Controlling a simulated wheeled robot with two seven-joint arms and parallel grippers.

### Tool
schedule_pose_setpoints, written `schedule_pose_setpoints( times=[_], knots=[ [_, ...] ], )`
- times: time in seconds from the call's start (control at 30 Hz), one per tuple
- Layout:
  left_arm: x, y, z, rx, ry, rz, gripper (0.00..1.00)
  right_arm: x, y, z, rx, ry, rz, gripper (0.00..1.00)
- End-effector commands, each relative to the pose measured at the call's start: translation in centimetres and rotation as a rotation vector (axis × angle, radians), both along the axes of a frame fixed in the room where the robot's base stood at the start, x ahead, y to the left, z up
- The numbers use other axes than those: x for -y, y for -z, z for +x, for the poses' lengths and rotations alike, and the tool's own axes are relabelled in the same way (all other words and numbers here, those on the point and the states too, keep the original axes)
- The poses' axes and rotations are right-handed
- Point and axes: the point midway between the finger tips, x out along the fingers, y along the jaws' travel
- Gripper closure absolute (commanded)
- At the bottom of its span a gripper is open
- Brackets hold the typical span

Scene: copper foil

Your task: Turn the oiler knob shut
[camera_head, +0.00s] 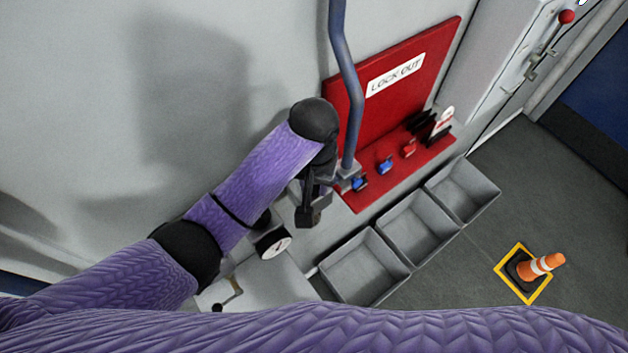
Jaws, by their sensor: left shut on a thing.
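My left gripper (308,212) is at the end of the purple arm that comes in from the left. It points down beside the foot of a blue-grey pipe (350,110). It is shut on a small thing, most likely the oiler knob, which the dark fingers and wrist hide. How far the knob is turned cannot be seen. My right gripper is not in view.
A white-faced round gauge (276,246) is just below left of the gripper. A red lockout board (400,85) with small locks and tags stands behind. Grey open bins (365,268) line the front.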

Motion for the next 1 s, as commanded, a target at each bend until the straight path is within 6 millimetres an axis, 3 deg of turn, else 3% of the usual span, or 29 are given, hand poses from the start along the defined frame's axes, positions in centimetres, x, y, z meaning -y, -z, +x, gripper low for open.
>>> schedule_pose_setpoints(
  times=[0.3,0.87,0.9,1.0],
  knots=[
    [0.06,-0.16,0.13,0.007,-0.110,-0.003,1.00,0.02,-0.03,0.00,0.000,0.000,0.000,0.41],
    [0.06,-0.18,0.15,0.007,-0.133,-0.003,1.00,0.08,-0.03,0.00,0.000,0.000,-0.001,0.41],
    [0.06,-0.18,0.15,0.007,-0.133,-0.003,0.60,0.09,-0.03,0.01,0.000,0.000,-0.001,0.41],
    [0.05,-0.14,0.11,0.005,-0.132,-0.002,0.39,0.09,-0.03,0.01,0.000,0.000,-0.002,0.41]
  ],
)
